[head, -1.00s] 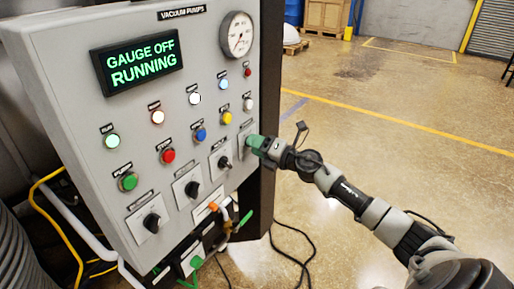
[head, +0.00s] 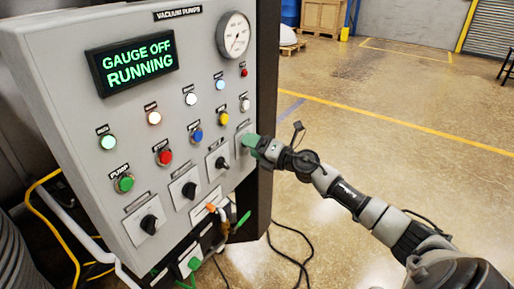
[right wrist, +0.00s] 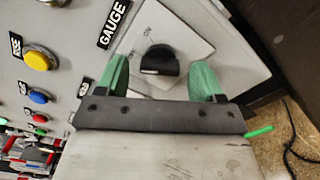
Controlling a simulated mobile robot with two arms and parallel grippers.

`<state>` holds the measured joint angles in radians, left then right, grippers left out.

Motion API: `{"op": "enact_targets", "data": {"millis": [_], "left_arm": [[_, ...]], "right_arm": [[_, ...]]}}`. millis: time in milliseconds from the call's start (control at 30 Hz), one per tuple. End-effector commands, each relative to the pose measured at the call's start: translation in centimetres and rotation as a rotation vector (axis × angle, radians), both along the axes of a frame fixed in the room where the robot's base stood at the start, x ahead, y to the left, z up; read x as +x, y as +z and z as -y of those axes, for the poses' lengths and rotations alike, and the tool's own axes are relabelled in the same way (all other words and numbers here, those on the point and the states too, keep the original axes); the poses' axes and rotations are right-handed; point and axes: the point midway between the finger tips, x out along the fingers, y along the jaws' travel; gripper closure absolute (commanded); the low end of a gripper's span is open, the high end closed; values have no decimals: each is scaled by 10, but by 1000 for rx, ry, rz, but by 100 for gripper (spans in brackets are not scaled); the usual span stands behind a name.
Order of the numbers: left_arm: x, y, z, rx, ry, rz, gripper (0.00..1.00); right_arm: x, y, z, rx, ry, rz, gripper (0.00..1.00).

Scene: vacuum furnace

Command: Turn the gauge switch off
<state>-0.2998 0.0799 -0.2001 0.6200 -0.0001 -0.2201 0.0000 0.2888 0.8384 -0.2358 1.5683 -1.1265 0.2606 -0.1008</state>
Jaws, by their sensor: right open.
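The gauge switch (right wrist: 160,60) is a black rotary knob on a pale square plate beside a GAUGE label in the right wrist view. My right gripper (right wrist: 163,75) is open, with its green fingers apart on either side of the knob. The fingers appear clear of the knob, and nothing is held. In the head view my right gripper (head: 250,142) is at the panel's right side and hides the knob. The display (head: 135,62) reads "GAUGE OFF RUNNING" in green. My left gripper is not in view.
The grey control panel (head: 75,130) carries several lamps, buttons and other black rotary switches, such as one (head: 221,162) just left of my right gripper. A round dial (head: 234,36) sits above. Hoses and cables hang below the panel. The floor (head: 380,110) to the right is open.

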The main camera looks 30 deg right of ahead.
Motion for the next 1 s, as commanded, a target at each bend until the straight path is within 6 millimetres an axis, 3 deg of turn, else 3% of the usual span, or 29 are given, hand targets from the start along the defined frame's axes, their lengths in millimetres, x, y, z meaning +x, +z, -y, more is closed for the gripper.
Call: {"op": "enact_targets", "data": {"millis": [167,700,1000], "left_arm": [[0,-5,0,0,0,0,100],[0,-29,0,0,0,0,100],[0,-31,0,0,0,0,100]], "right_arm": [[-11,-3,5,-1,-1,-2,32],[-86,-3,35,0,0,-4,32],[-99,-1,41,-1,0,-1,32]]}}
